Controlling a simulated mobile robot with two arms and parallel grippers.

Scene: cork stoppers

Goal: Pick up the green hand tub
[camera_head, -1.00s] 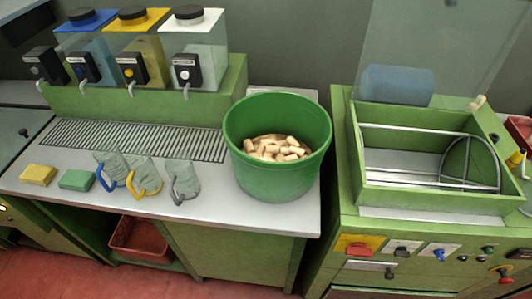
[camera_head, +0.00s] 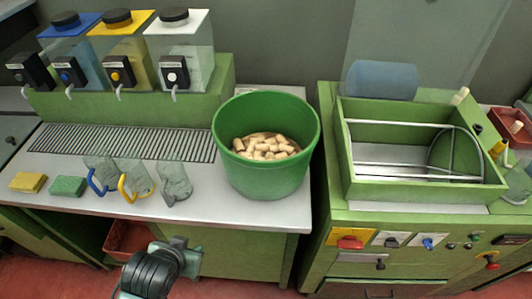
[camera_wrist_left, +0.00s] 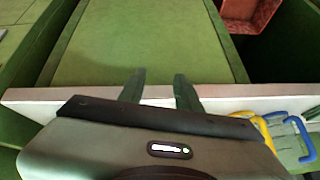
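The green tub (camera_head: 266,177) stands upright on the grey bench top, near its right end. It is round and open, with many pale corks (camera_head: 264,147) inside. My left gripper (camera_head: 180,246) is below and left of the tub in the head view, in front of the bench's front edge and apart from the tub. In the left wrist view its two fingers (camera_wrist_left: 158,88) are apart with nothing between them. The tub does not show in that view. My right gripper is not in view.
Jugs with grey, yellow and blue handles (camera_head: 132,185), a green sponge (camera_head: 69,186) and a yellow sponge (camera_head: 28,182) lie left of the tub. Dispensers (camera_head: 180,60) stand behind. A green machine (camera_head: 420,195) stands to the right. A red bin (camera_wrist_left: 250,14) sits below the bench.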

